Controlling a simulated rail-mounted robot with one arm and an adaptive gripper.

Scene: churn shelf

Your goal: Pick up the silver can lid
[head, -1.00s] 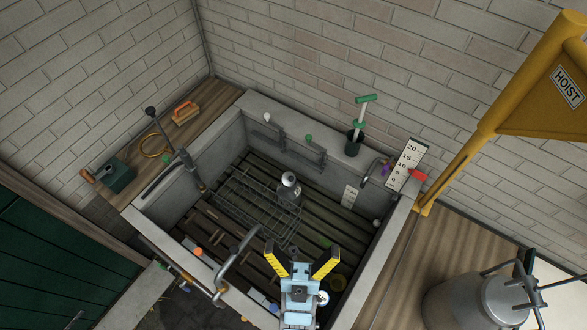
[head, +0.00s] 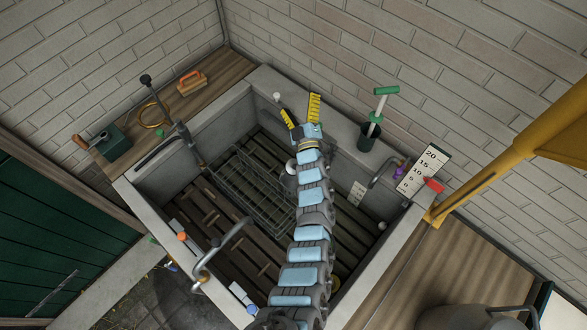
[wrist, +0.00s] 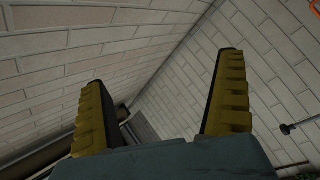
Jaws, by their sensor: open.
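My gripper (head: 300,110) is open and empty, its two yellow fingers spread above the far wall of the sunken stone basin. In the wrist view, the gripper (wrist: 164,72) shows both fingers wide apart with only brick wall between them. A silver object (head: 289,168), likely the can lid, sits in the basin beside the wire rack. My arm covers most of it, so its shape is unclear. The gripper is beyond it and apart from it. The lid does not show in the wrist view.
A wire rack (head: 250,185) lies on the basin's dark slats. A bent pipe (head: 220,248) rises at the near left rim. A green-handled tool in a dark cup (head: 369,136) and a numbered scale board (head: 424,168) stand on the right side. A yellow hoist (head: 530,140) stands right.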

